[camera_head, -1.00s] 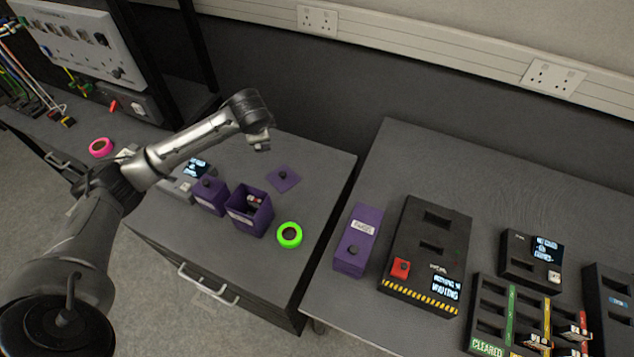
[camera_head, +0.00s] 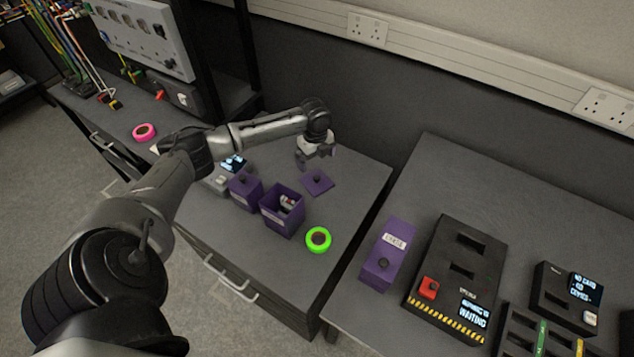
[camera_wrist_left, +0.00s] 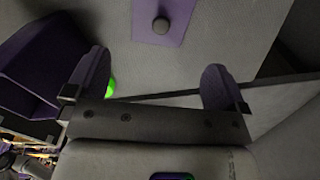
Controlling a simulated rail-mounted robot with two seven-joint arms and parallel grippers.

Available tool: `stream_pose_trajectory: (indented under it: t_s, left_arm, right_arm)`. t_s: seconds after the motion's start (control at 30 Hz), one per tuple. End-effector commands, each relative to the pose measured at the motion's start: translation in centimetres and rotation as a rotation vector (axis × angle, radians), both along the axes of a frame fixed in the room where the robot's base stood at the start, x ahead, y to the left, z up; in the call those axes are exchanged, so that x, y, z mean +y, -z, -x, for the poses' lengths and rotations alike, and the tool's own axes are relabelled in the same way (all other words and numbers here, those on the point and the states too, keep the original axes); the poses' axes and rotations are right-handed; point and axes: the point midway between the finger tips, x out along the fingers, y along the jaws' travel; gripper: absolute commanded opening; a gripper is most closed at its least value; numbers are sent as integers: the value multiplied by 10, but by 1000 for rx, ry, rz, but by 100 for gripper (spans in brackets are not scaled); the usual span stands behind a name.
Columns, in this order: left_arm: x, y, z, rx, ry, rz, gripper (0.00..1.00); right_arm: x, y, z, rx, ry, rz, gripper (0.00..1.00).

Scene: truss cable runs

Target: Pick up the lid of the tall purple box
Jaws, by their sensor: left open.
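The tall purple box (camera_head: 281,216) stands open on the grey cabinet top, with a small item visible inside. Its lid appears to be the flat purple square (camera_head: 310,187) with a dark round knob, lying on the cabinet just behind and right of the box. In the left wrist view the lid (camera_wrist_left: 176,36) and its knob are at the top, beyond the fingers. My left gripper (camera_head: 318,155) is above and just behind the lid in the head view, apart from it. Its two fingers (camera_wrist_left: 155,85) are spread with nothing between them. My right gripper is out of view.
A smaller purple box (camera_head: 245,192) with a knobbed lid stands left of the open box. A green tape ring (camera_head: 318,240) lies to its right. A long purple box (camera_head: 386,252) and a black device (camera_head: 457,275) are on the right table, across a gap.

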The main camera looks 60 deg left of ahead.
Motion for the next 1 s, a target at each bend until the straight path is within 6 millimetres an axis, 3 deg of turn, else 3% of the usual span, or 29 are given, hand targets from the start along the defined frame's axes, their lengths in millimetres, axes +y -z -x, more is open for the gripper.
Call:
stream_pose_trajectory:
  t_s: [0.2,0.67,1.0]
  left_arm:
    - [0,36,0,1,-2,1,100]
    - [-1,61,-1,0,-3,-1,100]
    - [-3,102,-2,1,-4,-1,100]
  right_arm:
    - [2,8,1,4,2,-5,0]
    - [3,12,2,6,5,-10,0]
    - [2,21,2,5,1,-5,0]
